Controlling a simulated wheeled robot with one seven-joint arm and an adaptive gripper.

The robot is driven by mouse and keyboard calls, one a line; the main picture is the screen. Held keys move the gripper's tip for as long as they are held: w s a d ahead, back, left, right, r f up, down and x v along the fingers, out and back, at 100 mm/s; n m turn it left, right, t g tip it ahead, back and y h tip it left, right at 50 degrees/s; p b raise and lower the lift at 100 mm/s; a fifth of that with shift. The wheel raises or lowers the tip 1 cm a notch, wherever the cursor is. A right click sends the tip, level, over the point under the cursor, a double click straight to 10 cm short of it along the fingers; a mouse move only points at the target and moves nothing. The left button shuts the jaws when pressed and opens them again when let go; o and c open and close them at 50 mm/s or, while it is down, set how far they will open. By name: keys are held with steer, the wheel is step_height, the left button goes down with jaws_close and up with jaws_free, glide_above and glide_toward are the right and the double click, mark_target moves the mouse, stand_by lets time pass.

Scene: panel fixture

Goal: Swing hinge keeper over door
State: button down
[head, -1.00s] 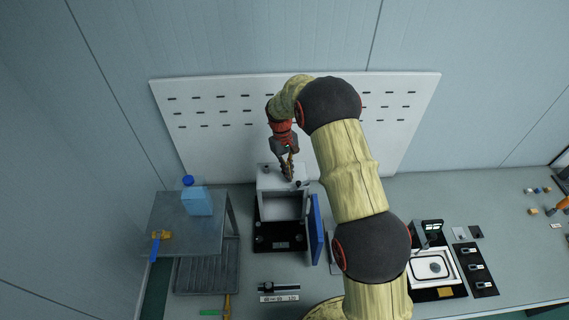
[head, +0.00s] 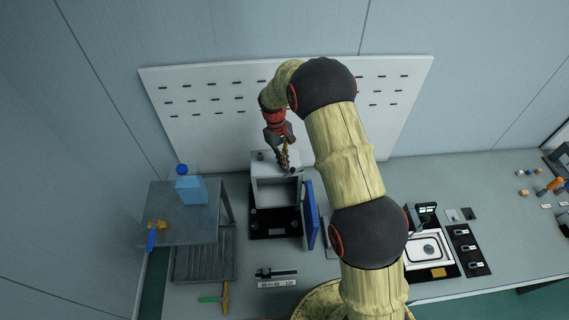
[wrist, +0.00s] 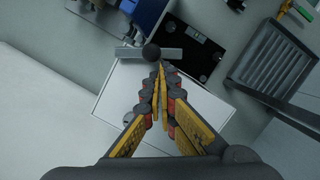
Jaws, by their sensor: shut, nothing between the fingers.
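A light grey box (head: 264,170) stands open at the front in the head view. Its blue door (head: 310,216) is swung out to the right. In the wrist view, a grey bar with a black ball knob (wrist: 151,52) lies across the edge of the white box top (wrist: 125,112); it looks like the keeper. My gripper (head: 284,168) is over the box top in the head view. In the wrist view my gripper (wrist: 159,68) has its yellow fingers shut and empty, tips close to the knob. I cannot tell whether they touch it.
The box stands on a black base (head: 272,225). A grey side table (head: 180,225) with a blue bottle (head: 190,188) is at left. A white perforated panel (head: 205,130) rises behind. A white-topped device (head: 428,250) stands right. Bench space between is partly hidden by my arm.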

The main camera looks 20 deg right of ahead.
mark_target(288, 176)
steer(key=shift+s+a+n+b, duration=0.1)
steer(key=shift+s+n+b, duration=0.25)
steer(key=shift+n, duration=0.35)
steer(key=shift+s+a+n+h+b, duration=0.1)
steer(key=shift+s+n+h+b, duration=0.3)
steer(key=shift+s+n, duration=0.5)
steer(key=n, duration=0.1)
steer(key=s+n, duration=0.1)
steer(key=n, duration=0.1)
steer(key=s+n+t, duration=0.1)
steer(key=shift+d+n+h+b, duration=0.2)
steer(key=shift+n+h+b, duration=0.1)
steer(key=s+n, duration=0.1)
steer(key=n, duration=0.1)
steer(key=s+d+n+t, duration=0.1)
steer(key=n, duration=0.1)
steer(key=d+n, duration=0.1)
steer(key=n, duration=0.1)
steer(key=shift+s+d+t+p, duration=0.2)
steer(key=shift+s+t+p, duration=0.2)
steer(key=shift+s+d, duration=0.15)
steer(key=shift+d, duration=0.05)
steer(key=shift+a, duration=0.1)
stand_by(0.3)
